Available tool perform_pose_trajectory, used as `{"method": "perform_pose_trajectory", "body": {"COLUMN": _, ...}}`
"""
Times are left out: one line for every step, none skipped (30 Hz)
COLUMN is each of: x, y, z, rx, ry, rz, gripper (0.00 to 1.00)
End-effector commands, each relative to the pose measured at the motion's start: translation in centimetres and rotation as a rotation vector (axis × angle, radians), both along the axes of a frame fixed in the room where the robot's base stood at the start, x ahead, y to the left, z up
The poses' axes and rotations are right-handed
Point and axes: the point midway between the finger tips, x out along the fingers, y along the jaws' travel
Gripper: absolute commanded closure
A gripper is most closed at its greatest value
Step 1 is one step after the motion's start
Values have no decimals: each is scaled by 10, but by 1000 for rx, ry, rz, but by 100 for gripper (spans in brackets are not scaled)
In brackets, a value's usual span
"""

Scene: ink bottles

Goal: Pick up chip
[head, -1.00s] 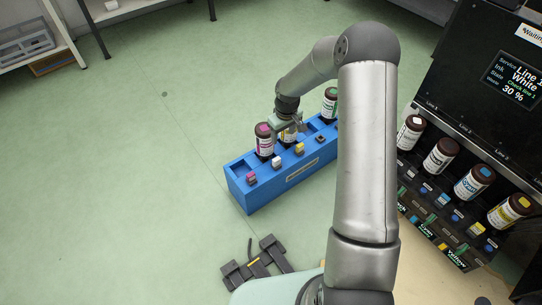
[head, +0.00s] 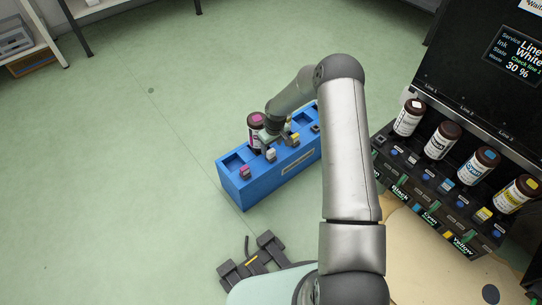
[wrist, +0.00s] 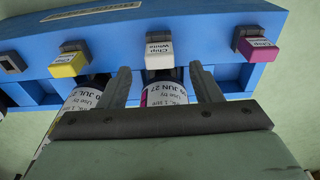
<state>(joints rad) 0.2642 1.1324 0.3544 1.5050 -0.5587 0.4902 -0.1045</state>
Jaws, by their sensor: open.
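The white chip (wrist: 158,50), with "Chip White" on its label, sits on the front side of the blue rack (wrist: 215,35). My gripper (wrist: 160,72) is open, with one finger on each side of the white chip in the wrist view; I cannot tell if they touch it. The yellow chip (wrist: 68,64) is left of it and the magenta chip (wrist: 258,47) right. In the head view the white chip (head: 271,155) shows just below my gripper (head: 280,141), between the magenta chip (head: 245,172) and the yellow chip (head: 295,139).
A bottle with a magenta top (head: 254,122) stands in the rack beside my gripper. Other bottles there are partly hidden by my arm. The black printer (head: 455,70) at right holds several ink bottles. A dark bracket (head: 255,262) is near my base. Green floor is clear at left.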

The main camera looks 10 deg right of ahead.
Motion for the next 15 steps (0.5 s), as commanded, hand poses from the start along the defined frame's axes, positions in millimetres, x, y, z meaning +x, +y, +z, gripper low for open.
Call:
{"method": "perform_pose_trajectory", "body": {"x": 0, "y": 0, "z": -3, "rx": 0, "ry": 0, "rz": 0, "gripper": 42}}
{"method": "perform_pose_trajectory", "body": {"x": 0, "y": 0, "z": -6, "rx": 0, "ry": 0, "rz": 0, "gripper": 42}}
{"method": "perform_pose_trajectory", "body": {"x": 1, "y": 0, "z": -10, "rx": 1, "ry": 0, "rz": 0, "gripper": 42}}
{"method": "perform_pose_trajectory", "body": {"x": 1, "y": 0, "z": -14, "rx": 1, "ry": 0, "rz": 0, "gripper": 42}}
{"method": "perform_pose_trajectory", "body": {"x": 1, "y": 1, "z": -19, "rx": 1, "ry": 1, "rz": -1, "gripper": 42}}
{"method": "perform_pose_trajectory", "body": {"x": 1, "y": 1, "z": -26, "rx": 2, "ry": 1, "rz": -2, "gripper": 42}}
{"method": "perform_pose_trajectory", "body": {"x": 2, "y": 1, "z": -31, "rx": 2, "ry": 1, "rz": -1, "gripper": 42}}
{"method": "perform_pose_trajectory", "body": {"x": 2, "y": 1, "z": -36, "rx": 1, "ry": 1, "rz": -1, "gripper": 42}}
{"method": "perform_pose_trajectory", "body": {"x": 3, "y": 2, "z": -41, "rx": 2, "ry": 1, "rz": 0, "gripper": 42}}
{"method": "perform_pose_trajectory", "body": {"x": 3, "y": 2, "z": -45, "rx": 2, "ry": 1, "rz": 0, "gripper": 42}}
{"method": "perform_pose_trajectory", "body": {"x": 4, "y": 2, "z": -48, "rx": 2, "ry": 1, "rz": 0, "gripper": 42}}
{"method": "perform_pose_trajectory", "body": {"x": 4, "y": 2, "z": -51, "rx": 2, "ry": 1, "rz": -1, "gripper": 42}}
{"method": "perform_pose_trajectory", "body": {"x": 5, "y": 2, "z": -52, "rx": 1, "ry": 0, "rz": -1, "gripper": 42}}
{"method": "perform_pose_trajectory", "body": {"x": 5, "y": 2, "z": -52, "rx": 1, "ry": -1, "rz": -1, "gripper": 42}}
{"method": "perform_pose_trajectory", "body": {"x": 5, "y": 2, "z": -51, "rx": 1, "ry": -1, "rz": -1, "gripper": 42}}
